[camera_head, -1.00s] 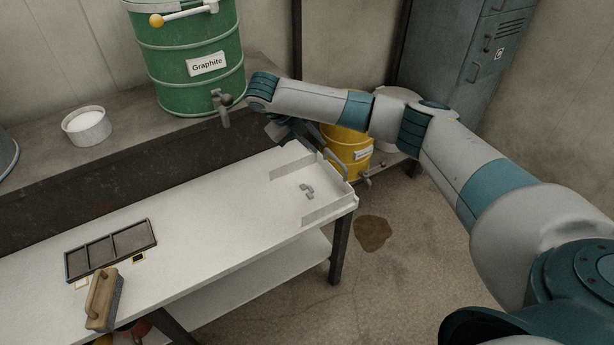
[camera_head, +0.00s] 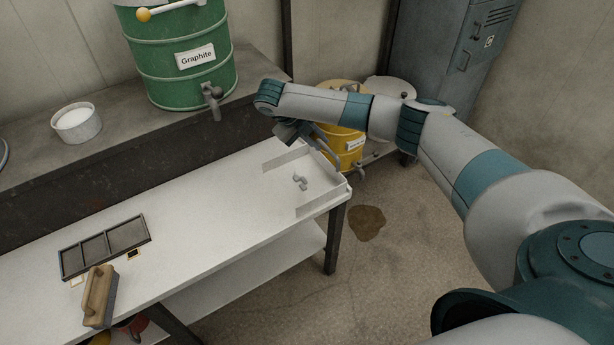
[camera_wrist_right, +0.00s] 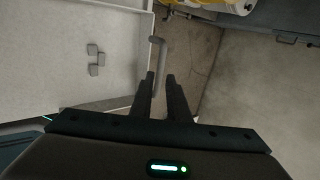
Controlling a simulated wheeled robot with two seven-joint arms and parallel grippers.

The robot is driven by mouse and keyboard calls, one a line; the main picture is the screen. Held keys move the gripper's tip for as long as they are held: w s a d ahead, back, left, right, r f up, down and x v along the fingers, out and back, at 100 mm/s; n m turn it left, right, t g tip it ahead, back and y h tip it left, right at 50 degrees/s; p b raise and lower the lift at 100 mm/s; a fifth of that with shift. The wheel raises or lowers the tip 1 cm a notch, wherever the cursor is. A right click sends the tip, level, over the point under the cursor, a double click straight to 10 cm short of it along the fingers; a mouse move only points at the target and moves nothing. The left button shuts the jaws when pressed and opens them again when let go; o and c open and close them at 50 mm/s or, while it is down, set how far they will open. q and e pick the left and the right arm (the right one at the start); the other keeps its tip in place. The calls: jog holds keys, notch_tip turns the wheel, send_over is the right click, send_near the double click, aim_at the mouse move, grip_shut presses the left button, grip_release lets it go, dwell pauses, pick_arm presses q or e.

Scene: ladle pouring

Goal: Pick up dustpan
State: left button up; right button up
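A white, shallow dustpan with low side walls (camera_head: 318,203) lies at the right end of the white table and holds several small grey pieces (camera_head: 300,182). Its grey curved handle (camera_wrist_right: 161,52) shows in the right wrist view, just beyond the fingertips. My right gripper (camera_wrist_right: 160,76) is open, with a narrow gap between its two dark fingers. In the head view the right gripper (camera_head: 308,140) is over the table's far right edge by the handle, partly hidden by its own wrist. I see no contact between fingers and handle. My left gripper is not in view.
A brush with a wooden handle (camera_head: 98,292) and a dark divided tray (camera_head: 105,246) are at the table's left. A green Graphite drum (camera_head: 180,60) and white bowl (camera_head: 76,122) stand on the back ledge. A yellow drum (camera_head: 347,148) is behind the gripper.

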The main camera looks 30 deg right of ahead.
aim_at(327, 148)
jog(key=shift+x, duration=2.7)
jog(key=shift+d+f, duration=0.1)
jog(key=shift+x, duration=2.5)
jog(key=shift+c, duration=0.5)
grip_shut()
